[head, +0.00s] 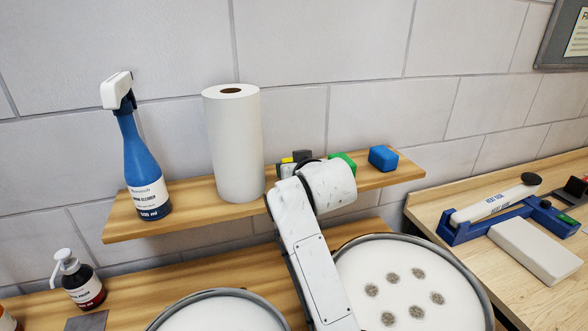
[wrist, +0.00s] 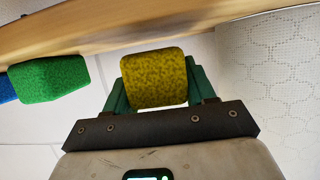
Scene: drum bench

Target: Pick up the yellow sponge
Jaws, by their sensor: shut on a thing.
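The yellow sponge (wrist: 154,78) sits between the two green fingers of my gripper (wrist: 153,88) in the wrist view. The gripper is shut on it, with a finger against each side. In the head view only a small strip of the yellow sponge (head: 287,160) shows; my own arm and gripper (head: 291,163) hide most of it. It is at the wooden shelf (head: 232,207), between the paper roll and a green sponge. I cannot tell whether it touches the shelf.
A green sponge (head: 343,160) and a blue sponge (head: 383,158) lie to the right on the shelf. A paper towel roll (head: 234,140) and a blue spray bottle (head: 142,165) stand to the left. Round drum heads (head: 412,260) lie below. The tiled wall is close behind.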

